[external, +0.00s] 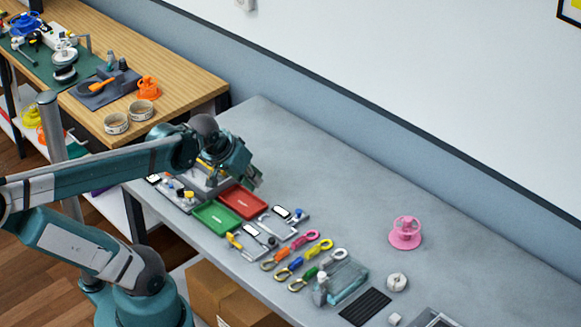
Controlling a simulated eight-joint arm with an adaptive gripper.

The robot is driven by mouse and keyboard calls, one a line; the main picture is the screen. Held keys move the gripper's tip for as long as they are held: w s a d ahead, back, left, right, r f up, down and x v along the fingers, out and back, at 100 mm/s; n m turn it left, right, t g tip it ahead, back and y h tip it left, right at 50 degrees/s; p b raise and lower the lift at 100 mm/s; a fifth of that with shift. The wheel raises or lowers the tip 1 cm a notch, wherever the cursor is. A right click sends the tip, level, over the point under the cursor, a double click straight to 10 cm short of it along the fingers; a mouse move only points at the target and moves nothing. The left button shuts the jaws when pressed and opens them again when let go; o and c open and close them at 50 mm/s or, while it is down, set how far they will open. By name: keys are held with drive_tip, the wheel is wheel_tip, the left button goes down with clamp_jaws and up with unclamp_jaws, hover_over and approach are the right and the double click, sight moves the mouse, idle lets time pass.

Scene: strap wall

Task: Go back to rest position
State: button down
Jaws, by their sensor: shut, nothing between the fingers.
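My gripper (256,182) shows at the end of my teal arm, angled down over the left part of the grey table (440,235). It is shut and holds nothing. It hangs near the far side of the red tray (243,202); I cannot tell its exact height. The green tray (215,217) lies beside the red one. Several coloured straps with hooks (305,258) lie in a row to the right of the trays, with red, yellow, blue and green parts. My wrist hides part of the table and the fixture behind it.
A clear bin (347,281), a black ribbed pad (364,307), a white roll (397,282) and a pink spool (405,233) stand to the right. A wooden table (175,70) with tools is at the upper left. The table's back strip along the wall is clear.

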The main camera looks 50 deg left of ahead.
drive_tip(key=shift+s+d+f+m, duration=0.15)
drive_tip(key=shift+s+d+m, duration=0.5)
drive_tip(key=shift+d+m, duration=0.3)
drive_tip(key=c, duration=2.6)
unclamp_jaws()
drive_tip(key=shift+a, duration=0.1)
